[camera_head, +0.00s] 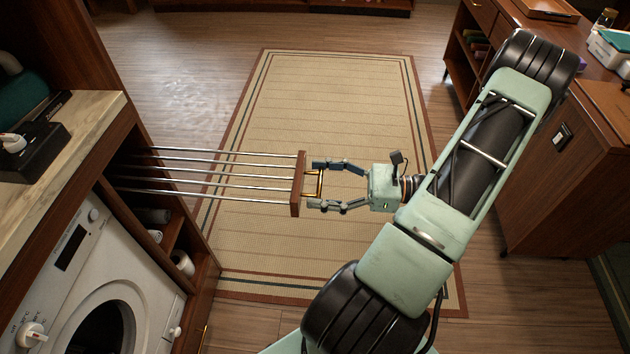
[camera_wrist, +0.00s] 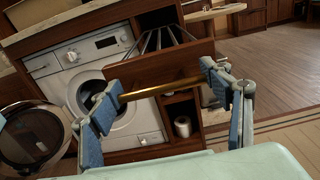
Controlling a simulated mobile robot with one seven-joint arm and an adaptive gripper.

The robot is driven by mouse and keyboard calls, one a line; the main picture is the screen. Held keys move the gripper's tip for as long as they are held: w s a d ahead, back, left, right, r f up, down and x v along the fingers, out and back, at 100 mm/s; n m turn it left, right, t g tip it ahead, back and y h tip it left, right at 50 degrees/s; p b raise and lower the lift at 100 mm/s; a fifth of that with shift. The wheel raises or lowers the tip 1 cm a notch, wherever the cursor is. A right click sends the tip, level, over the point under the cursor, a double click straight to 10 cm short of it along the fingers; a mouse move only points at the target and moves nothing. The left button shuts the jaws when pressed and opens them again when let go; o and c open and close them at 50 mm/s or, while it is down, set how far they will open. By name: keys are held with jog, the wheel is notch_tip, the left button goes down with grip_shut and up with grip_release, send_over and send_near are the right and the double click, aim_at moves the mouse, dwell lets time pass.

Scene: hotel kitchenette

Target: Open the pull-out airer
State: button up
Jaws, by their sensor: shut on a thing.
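The pull-out airer has a wooden front (camera_head: 297,184) and several thin metal rods (camera_head: 225,177) that reach out from the cabinet under the counter. It stands well out from the cabinet, above the rug. A brass bar handle (camera_head: 320,184) is on the front's outer face. My gripper (camera_head: 318,185) is at this handle, with one finger at each end of the bar. In the wrist view the handle (camera_wrist: 165,87) runs between my two fingers (camera_wrist: 160,92), with the wooden front (camera_wrist: 165,65) just behind it. The rods' inner ends are hidden in the cabinet.
A washing machine (camera_head: 95,275) with a round door stands under the marble counter (camera_head: 55,150) at left. A patterned rug (camera_head: 290,110) covers the floor below the airer. A wooden cabinet (camera_head: 555,165) stands at right. Open floor lies beyond the rug.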

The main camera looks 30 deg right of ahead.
jog(key=o, duration=1.7)
jog(key=v, duration=1.2)
